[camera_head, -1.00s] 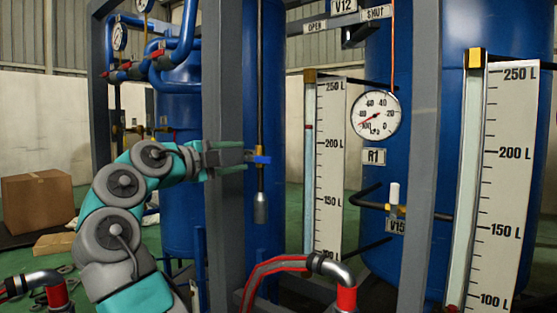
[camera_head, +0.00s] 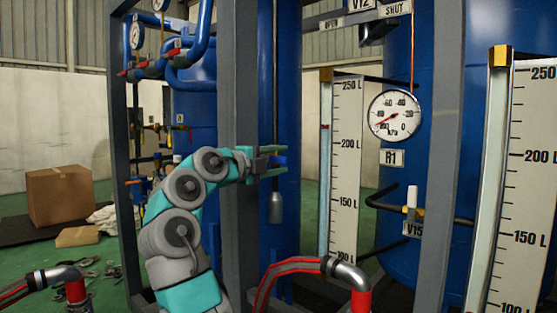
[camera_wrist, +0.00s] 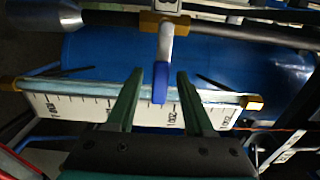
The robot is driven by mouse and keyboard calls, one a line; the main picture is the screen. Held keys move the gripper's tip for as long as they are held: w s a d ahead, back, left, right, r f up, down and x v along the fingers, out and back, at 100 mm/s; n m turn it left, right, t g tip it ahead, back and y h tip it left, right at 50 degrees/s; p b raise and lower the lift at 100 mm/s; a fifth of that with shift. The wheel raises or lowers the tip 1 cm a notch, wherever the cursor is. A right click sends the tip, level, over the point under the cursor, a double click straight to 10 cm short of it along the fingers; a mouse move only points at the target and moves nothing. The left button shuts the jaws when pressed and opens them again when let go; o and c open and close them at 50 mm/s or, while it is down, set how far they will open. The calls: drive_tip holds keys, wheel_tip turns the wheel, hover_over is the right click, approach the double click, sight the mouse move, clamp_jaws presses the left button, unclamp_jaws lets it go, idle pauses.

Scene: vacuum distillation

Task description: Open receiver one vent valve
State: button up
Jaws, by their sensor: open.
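My gripper (camera_head: 284,161) is open, with its green fingers on either side of a blue valve handle (camera_head: 279,160). In the wrist view the handle (camera_wrist: 161,84) hangs between the open fingers of my gripper (camera_wrist: 160,74), with a gap on each side. The handle joins a metal stem and a brass valve body (camera_wrist: 165,24) on a dark pipe. The R1 label (camera_head: 391,157) is on a blue tank to the right, below a round gauge (camera_head: 395,115). A V12 label (camera_head: 362,5) with OPEN and SHUT plates is at the top; no label shows on the gripped-around valve.
A grey frame post (camera_head: 238,80) stands right beside my arm. A level scale (camera_head: 346,165) stands right of the gripper. A white-handled valve (camera_head: 412,200) labelled V15 is further right. Red hoses (camera_head: 290,272) run in front. A cardboard box (camera_head: 60,195) lies at left.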

drive_tip(key=shift+c, duration=0.3)
clamp_jaws()
idle(1.1)
